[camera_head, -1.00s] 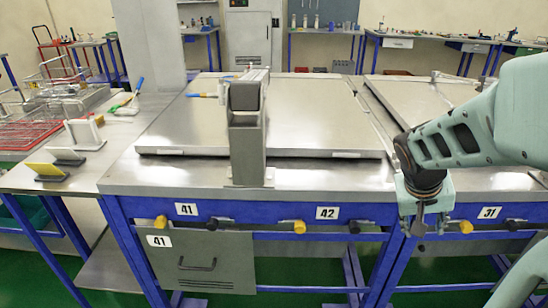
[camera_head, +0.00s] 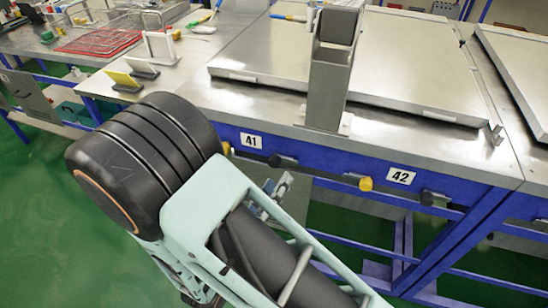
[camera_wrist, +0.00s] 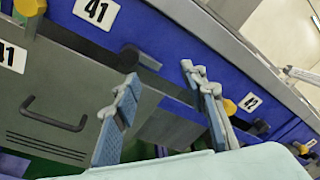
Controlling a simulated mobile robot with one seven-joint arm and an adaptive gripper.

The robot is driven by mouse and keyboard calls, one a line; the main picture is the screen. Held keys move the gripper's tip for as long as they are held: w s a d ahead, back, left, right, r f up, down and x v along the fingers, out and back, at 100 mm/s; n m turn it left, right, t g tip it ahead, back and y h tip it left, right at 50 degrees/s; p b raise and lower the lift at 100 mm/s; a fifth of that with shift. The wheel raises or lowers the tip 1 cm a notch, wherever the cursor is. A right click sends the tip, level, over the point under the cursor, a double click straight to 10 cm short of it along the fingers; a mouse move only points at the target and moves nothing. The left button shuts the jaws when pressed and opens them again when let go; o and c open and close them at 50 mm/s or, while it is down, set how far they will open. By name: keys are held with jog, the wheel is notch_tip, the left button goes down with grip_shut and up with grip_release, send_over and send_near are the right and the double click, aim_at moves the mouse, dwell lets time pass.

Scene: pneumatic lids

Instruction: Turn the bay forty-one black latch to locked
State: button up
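The bay forty-one black latch (camera_head: 283,161) is a dark knob on the blue front rail, right of the 41 label (camera_head: 251,140). In the wrist view the black latch (camera_wrist: 129,57) lies just beyond the left fingertip. A yellow knob (camera_head: 227,148) sits left of it, partly behind my arm; it also shows at the wrist view's top left (camera_wrist: 30,7). My gripper (camera_wrist: 160,75) is open, its fingers spread and apparently empty, facing the rail. In the head view my gripper (camera_head: 277,188) is just below and in front of the rail. Contact with the latch cannot be told.
Bay forty-two has its own yellow knob (camera_head: 366,184) and black latch (camera_head: 428,198) to the right. A grey panel with a handle (camera_wrist: 55,115) hangs below bay forty-one. A large flat lid (camera_head: 390,60) and grey upright post (camera_head: 327,85) are above the rail.

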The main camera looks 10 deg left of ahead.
aim_at(272, 164)
jog(key=s+a+f+n+y, duration=0.2)
jog(key=a+n+y, duration=0.1)
jog(key=a, duration=0.1)
jog(key=shift+t, duration=0.3)
jog(key=w, duration=0.7)
jog(key=w+d, duration=0.1)
jog(key=w, duration=0.2)
jog(key=shift+w+r, duration=0.25)
jog(key=shift+w, duration=0.1)
jog(key=shift+c, duration=0.2)
grip_shut()
